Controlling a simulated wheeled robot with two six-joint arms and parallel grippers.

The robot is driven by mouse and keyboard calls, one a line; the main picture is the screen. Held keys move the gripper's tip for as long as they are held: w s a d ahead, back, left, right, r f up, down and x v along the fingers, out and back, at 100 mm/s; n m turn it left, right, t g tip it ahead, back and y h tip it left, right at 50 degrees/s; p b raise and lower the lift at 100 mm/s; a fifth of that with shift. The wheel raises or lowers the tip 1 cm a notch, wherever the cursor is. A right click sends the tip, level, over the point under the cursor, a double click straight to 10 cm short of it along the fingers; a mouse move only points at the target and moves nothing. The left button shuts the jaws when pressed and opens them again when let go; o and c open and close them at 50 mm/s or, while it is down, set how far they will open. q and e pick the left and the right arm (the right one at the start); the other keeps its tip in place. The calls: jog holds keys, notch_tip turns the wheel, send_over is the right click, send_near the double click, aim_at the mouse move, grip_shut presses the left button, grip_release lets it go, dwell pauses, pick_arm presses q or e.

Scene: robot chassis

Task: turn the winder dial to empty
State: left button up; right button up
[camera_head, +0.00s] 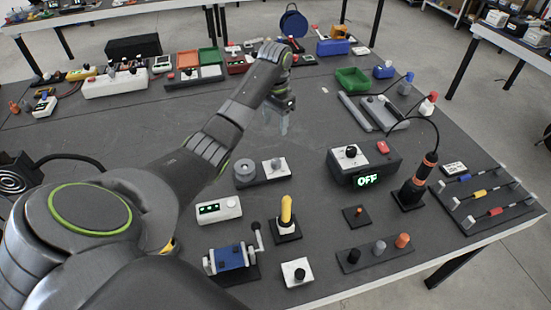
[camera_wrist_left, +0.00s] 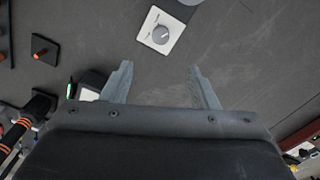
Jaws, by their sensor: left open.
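The winder dial (camera_head: 275,168) is a round knob on a white square plate, beside a grey spool (camera_head: 244,171) on a dark base. In the left wrist view the dial is a grey knob (camera_wrist_left: 161,34) on its white plate, with small printed marks too small to read. Its pointing direction is hard to make out. My left gripper (camera_head: 276,123) is open and empty above the table, behind the dial in the head view. In the left wrist view its fingers (camera_wrist_left: 160,70) are spread apart and the dial lies beyond their tips, not touched. My right gripper is not in view.
A black soldering station (camera_head: 388,162) showing OFF stands right of the dial, with its iron (camera_head: 418,181) in a holder. A yellow-handled switch (camera_head: 286,215), a blue cranked device (camera_head: 230,257) and a white box (camera_head: 218,209) stand nearer. The table around my gripper is clear.

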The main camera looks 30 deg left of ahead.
pick_arm(q)
jog(key=b, duration=0.3)
send_near(275, 161)
notch_tip(275, 161, down, 8)
jog(key=shift+r+p, duration=0.1)
jog(key=shift+p, duration=0.55)
jog(key=shift+f, duration=0.5)
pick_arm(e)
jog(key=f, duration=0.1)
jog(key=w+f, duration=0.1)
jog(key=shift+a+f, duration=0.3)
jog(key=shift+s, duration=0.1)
pick_arm(q)
jog(key=c, duration=1)
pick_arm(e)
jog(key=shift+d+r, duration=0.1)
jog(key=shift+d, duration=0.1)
pick_arm(q)
jog(key=shift+r, duration=0.1)
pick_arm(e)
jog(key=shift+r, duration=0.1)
